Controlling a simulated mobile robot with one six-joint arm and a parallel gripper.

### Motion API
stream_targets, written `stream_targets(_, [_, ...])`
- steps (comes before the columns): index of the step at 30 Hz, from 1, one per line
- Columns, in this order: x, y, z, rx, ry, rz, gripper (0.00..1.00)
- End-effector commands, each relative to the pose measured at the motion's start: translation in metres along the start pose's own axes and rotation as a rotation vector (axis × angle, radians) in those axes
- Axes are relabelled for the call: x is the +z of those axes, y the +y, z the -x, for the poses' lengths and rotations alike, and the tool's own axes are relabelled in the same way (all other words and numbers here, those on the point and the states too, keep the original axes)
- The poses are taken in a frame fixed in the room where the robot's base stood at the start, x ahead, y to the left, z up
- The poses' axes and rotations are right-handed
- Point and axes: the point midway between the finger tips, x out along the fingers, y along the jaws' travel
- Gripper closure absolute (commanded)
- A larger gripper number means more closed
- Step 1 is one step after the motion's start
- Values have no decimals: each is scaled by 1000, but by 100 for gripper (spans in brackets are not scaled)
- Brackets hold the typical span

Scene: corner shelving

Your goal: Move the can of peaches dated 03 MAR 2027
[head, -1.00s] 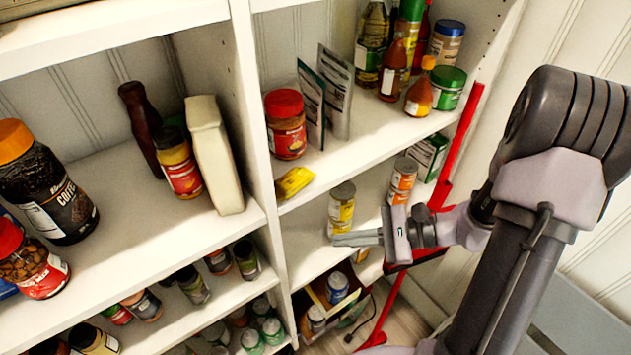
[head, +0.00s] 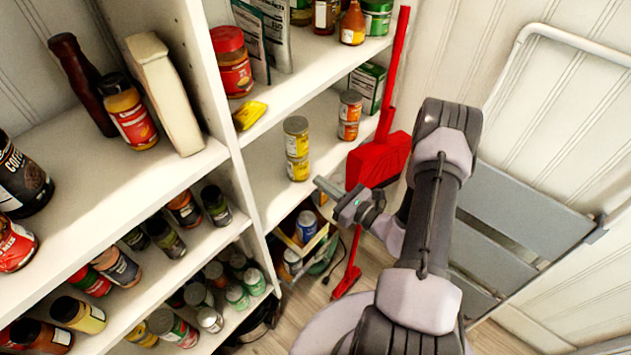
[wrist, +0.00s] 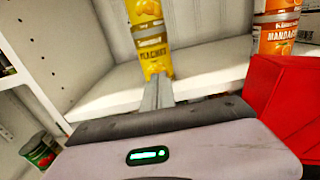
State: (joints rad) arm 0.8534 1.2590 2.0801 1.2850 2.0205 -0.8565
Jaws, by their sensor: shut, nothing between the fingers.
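Two yellow peach cans stand stacked upright on the middle shelf: an upper can (head: 296,129) and a lower can (head: 298,165). No date is legible on either. My gripper (head: 319,182) is shut and empty, just right of and slightly below the lower can in the head view. In the wrist view its shut fingers (wrist: 158,92) point at the lower can and overlap its base; I cannot tell whether they touch.
Stacked orange mandarin cans (head: 349,115) stand behind and right of the peaches. A red dustpan-like object (head: 380,160) with a long handle is close right of the gripper. A yellow packet (head: 249,115) lies on the shelf above. A grey folded step ladder (head: 530,215) leans right.

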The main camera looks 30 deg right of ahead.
Motion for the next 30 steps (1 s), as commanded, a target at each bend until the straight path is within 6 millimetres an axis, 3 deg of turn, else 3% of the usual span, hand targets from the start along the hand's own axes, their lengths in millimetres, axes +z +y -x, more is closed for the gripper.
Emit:
stream_targets(6, [-1,1,-24,2,0,0,100])
stream_targets(19, [0,1,-32,3,1,0,100])
stream_targets(27, [0,1,-82,5,0,2,100])
stream_targets(30, [0,1,-92,3,0,0,100])
